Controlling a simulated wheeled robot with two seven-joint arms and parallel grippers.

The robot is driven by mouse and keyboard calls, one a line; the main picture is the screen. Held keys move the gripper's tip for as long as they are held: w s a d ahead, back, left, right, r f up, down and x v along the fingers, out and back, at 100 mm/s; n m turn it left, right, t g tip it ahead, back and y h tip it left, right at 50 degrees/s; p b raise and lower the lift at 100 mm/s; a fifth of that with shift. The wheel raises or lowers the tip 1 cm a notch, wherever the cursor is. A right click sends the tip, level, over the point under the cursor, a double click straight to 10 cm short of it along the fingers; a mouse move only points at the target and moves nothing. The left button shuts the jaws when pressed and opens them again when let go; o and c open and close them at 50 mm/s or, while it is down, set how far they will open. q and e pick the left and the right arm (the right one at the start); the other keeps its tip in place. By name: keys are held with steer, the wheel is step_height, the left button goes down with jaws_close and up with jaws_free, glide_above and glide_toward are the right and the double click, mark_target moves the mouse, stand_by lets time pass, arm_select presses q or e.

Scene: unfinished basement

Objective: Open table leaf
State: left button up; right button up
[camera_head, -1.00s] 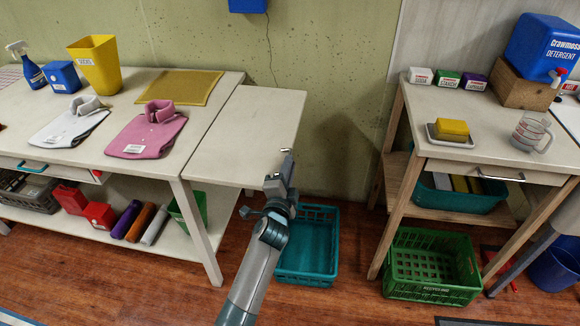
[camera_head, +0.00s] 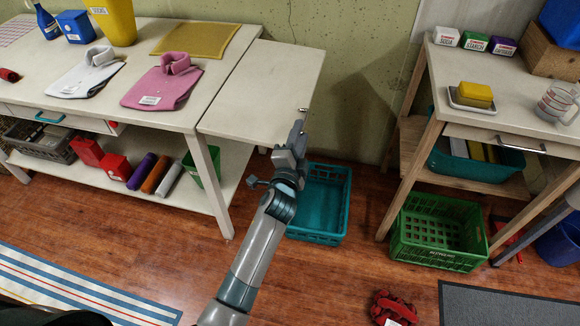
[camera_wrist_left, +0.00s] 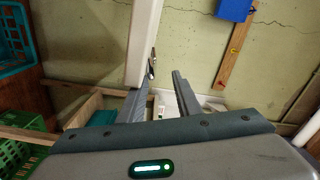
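The pale table leaf (camera_head: 265,90) lies flat at the right end of the long table (camera_head: 100,98), about level with its top. A small metal handle (camera_head: 303,110) sits at the leaf's right edge. My left gripper (camera_head: 299,128) is just below that edge, close to the handle. In the left wrist view the leaf (camera_wrist_left: 144,40) is a white strip with the handle (camera_wrist_left: 152,66) near its end. There the fingers of my left gripper (camera_wrist_left: 160,84) are apart, with nothing held between them; I cannot tell whether they touch the leaf. My right gripper is not in view.
A teal crate (camera_head: 345,205) stands on the floor beneath my left gripper. A wooden workbench (camera_head: 510,110) stands to the right, with a green crate (camera_head: 395,240) below. Folded shirts (camera_head: 165,85) lie on the long table. A red object (camera_head: 393,308) lies on the floor.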

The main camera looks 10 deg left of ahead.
arm_select(q)
steer(key=s, duration=1.2)
steer(key=shift+s+a+b, duration=0.3)
steer(key=shift+s+b, duration=0.05)
steer(key=shift+b, duration=0.1)
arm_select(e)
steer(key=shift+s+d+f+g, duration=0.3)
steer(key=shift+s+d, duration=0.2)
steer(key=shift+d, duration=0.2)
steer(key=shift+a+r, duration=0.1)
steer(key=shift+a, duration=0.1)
arm_select(q)
steer(key=shift+f, duration=0.1)
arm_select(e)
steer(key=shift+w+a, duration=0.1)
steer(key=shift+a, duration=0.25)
